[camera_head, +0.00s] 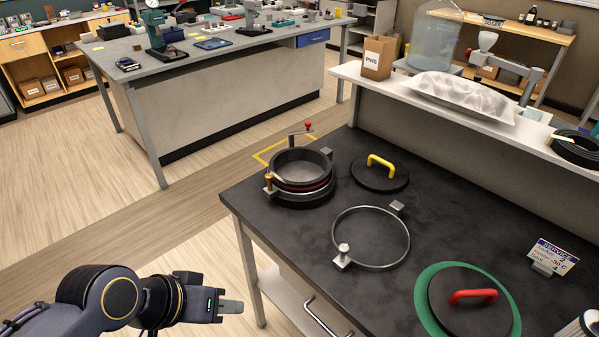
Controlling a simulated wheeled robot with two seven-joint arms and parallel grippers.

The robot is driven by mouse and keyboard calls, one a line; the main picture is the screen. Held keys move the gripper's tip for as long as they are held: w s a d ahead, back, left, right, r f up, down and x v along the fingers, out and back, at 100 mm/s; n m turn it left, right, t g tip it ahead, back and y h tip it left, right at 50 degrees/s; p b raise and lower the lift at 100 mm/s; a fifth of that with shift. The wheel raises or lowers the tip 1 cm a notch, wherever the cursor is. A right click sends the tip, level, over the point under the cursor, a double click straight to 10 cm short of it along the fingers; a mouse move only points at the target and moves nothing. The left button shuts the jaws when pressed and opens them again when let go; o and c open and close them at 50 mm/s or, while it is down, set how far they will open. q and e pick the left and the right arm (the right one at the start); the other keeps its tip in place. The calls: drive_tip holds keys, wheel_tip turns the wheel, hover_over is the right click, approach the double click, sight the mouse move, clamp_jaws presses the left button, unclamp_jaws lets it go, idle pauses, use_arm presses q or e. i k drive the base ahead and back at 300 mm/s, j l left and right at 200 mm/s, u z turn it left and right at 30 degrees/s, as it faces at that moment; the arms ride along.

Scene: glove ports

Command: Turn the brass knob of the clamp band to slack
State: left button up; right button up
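A dark round port (301,172) with a ring-shaped rim stands near the left side of the black bench top. A band runs around it, with a small brass-coloured knob (268,179) at its left side. A lever with a red knob (308,127) rises at its back. A separate loose metal ring (408,243) lies flat on the bench, with a pale silvery knob (343,249) at its front left. My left gripper (230,306) is low at the left, off the bench edge and apart from everything; its finger opening is unclear. My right gripper is not in view.
A black lid with a yellow handle (381,161) lies behind the ring. A black lid with a red handle (472,297) lies on a green ring (430,314). A service card (552,256) stands at right. A raised shelf (468,124) borders the bench at the back.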

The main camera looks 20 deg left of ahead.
sight(268, 177)
drive_tip(key=i+j+u, duration=0.1)
drive_tip(key=j+u, duration=0.3)
drive_tip(key=i+j+u, duration=0.1)
drive_tip(key=j+u, duration=0.15)
drive_tip(key=u, duration=0.15)
drive_tip(key=i+j+u, duration=0.2)
drive_tip(key=u, duration=0.2)
